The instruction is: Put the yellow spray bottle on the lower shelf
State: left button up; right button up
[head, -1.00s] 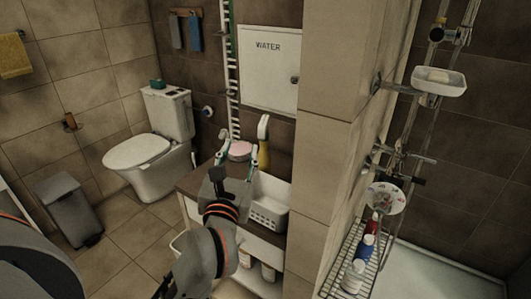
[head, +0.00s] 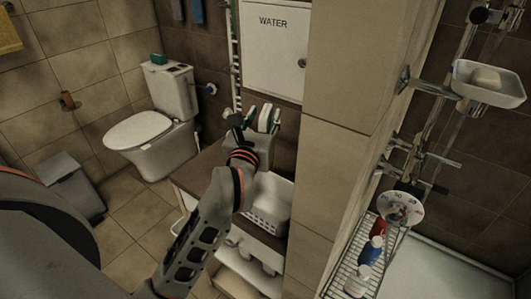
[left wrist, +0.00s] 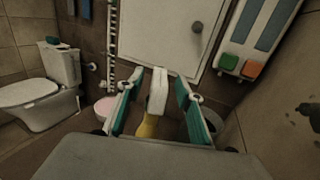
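The yellow spray bottle stands upright with a white spray head (head: 264,117). In the left wrist view its yellow body (left wrist: 147,126) shows below the white head. My left gripper (head: 262,122) is at the bottle, with its teal fingers (left wrist: 158,100) on either side of the head. The fingers are open, with gaps between them and the head. In the head view the gripper hides the bottle's body. The lower shelf (head: 250,274) of the cabinet holds white bottles and is partly hidden by my left arm. My right gripper is out of view.
A pink round item (left wrist: 105,108) is left of the bottle. The white WATER panel (head: 275,50) is behind. A tiled wall (head: 335,140) rises right of the cabinet. A toilet (head: 150,140) is at left.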

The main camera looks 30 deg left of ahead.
pick_arm(q)
jog(key=shift+x, duration=1)
jog(key=shift+r, duration=0.1)
grip_shut()
